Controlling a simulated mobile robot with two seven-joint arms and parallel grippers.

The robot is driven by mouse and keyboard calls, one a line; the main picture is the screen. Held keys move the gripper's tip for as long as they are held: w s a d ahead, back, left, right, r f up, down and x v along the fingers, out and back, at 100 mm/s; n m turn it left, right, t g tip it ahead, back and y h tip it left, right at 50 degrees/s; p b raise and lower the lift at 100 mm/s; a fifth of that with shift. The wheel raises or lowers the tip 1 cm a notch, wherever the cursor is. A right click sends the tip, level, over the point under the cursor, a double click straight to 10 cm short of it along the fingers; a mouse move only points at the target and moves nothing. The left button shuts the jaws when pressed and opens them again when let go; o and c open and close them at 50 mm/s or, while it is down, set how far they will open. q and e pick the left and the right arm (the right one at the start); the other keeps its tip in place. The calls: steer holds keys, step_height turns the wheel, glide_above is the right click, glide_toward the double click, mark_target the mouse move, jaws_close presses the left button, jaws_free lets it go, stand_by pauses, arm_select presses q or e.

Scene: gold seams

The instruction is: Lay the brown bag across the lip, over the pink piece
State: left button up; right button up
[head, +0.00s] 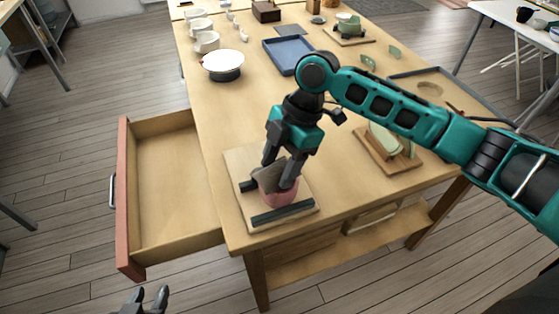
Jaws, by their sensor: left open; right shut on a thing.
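My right gripper (279,170) reaches down from above and is shut on the brown bag (266,179), a small grey-brown thing. The bag is at the top of a pink piece (279,198), which looks like a small cup or bowl. The fingers hide part of both, so I cannot tell whether the bag touches the lip. The pink piece stands on a light wooden board (237,168) with dark strips, near the table's front left corner. My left gripper (149,299) is open and empty at the bottom edge, low in front of the drawer.
An open, empty drawer (165,190) juts out left of the wooden table (225,115). A wooden stand with green pieces (392,150) is to the right. A blue tray (288,55), a white round pot (223,65) and several white cups are further back.

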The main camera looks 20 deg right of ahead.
steer(key=shift+f, duration=0.15)
steer(key=o, duration=1.3)
steer(key=shift+o, duration=0.4)
steer(key=shift+o, duration=1.1)
steer(key=shift+r+p, duration=0.75)
steer(key=shift+r, duration=3.25)
steer(key=shift+s, duration=0.1)
